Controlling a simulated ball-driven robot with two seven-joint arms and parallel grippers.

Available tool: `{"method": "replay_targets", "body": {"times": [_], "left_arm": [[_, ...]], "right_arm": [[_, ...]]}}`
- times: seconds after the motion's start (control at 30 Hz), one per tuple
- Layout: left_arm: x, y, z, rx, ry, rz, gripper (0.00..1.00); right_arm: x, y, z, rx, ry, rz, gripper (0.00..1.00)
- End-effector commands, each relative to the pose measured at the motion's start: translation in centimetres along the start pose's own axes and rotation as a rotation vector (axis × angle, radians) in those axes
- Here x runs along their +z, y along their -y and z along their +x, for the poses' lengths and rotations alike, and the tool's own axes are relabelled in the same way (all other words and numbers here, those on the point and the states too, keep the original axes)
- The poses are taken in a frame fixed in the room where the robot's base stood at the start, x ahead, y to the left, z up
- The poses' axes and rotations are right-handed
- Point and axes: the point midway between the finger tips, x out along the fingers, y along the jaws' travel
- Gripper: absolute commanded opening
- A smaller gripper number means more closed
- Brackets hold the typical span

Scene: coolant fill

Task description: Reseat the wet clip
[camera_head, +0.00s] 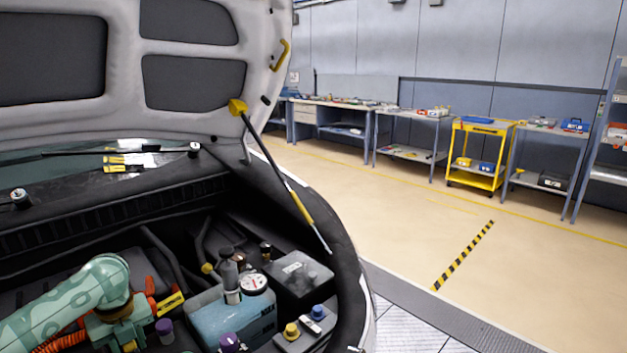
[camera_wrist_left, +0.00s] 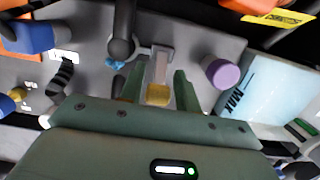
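In the left wrist view, a pale grey clip with a yellow tab (camera_wrist_left: 158,94) lies beside the end of a black hose (camera_wrist_left: 122,25). Small blue wet-looking spots (camera_wrist_left: 115,64) show next to the hose end. My left gripper (camera_wrist_left: 162,80) has its two green fingers apart, one on each side of the yellow tab. A narrow gap seems to show on both sides of the tab; contact is hard to judge. In the head view my left gripper (camera_head: 126,335) reaches down into the engine bay at the bottom edge, and its fingertips are not clear there. My right gripper is not in view.
A blue coolant tank (camera_head: 228,318) with a round gauge (camera_head: 254,284) stands right of my left gripper. A purple cap (camera_wrist_left: 221,73) is close to its fingers. A black box (camera_head: 298,278) and the raised hood (camera_head: 190,75) bound the space. Workbenches stand far off.

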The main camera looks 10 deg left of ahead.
Motion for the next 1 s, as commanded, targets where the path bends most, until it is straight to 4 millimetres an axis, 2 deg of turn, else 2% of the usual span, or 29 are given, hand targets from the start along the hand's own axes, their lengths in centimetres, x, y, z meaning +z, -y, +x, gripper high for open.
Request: {"method": "replay_targets", "body": {"times": [0.27,0.37,0.57,0.87,0.93,0.97,1.0], "left_arm": [[0.0,0.0,0.1,0.000,0.000,0.000,0.33],[0.0,0.0,0.1,0.000,0.000,0.000,0.19],[0.1,0.0,0.1,0.000,0.000,0.000,0.19],[1.4,0.0,-0.3,0.000,0.002,-0.001,0.17],[1.5,0.0,-0.3,0.000,0.002,0.000,0.09],[1.5,0.0,-0.3,0.000,0.001,0.000,0.00],[1.5,0.0,-0.3,0.000,0.001,0.001,0.00]], "right_arm": [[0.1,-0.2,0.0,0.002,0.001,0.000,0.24],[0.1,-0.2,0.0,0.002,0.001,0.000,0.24],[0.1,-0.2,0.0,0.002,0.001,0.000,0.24],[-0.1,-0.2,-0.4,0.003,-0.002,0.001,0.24],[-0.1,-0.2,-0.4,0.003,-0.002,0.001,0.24],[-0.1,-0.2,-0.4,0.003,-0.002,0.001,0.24],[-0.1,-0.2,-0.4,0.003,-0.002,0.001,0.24]]}}
